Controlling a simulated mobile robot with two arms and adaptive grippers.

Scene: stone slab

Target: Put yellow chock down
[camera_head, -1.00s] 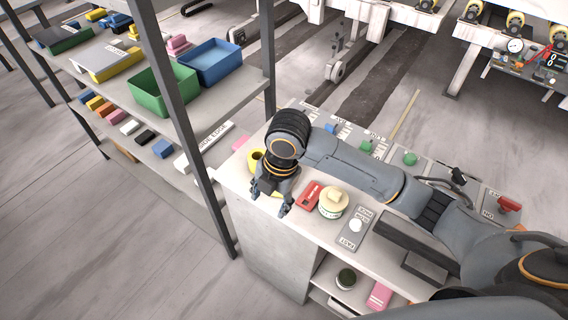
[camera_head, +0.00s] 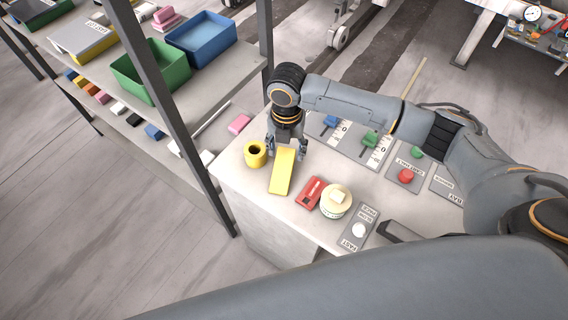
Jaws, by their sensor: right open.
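The yellow chock (camera_head: 282,172) is a long yellow block lying on the pale stone slab (camera_head: 240,178), between the yellow mug and the red item. My right gripper (camera_head: 286,152) is just above and behind the chock's far end, fingers pointing down and spread apart. It looks open, with one finger on each side of the chock's far end. I cannot tell whether the fingers touch it. My left gripper is not in view.
A yellow mug (camera_head: 255,154) stands left of the chock. A red item (camera_head: 309,193) and a cream jar (camera_head: 335,203) stand to its right. Switch panels with a red button (camera_head: 406,175) lie further right. A shelf with green (camera_head: 150,72) and blue bins (camera_head: 201,44) stands left.

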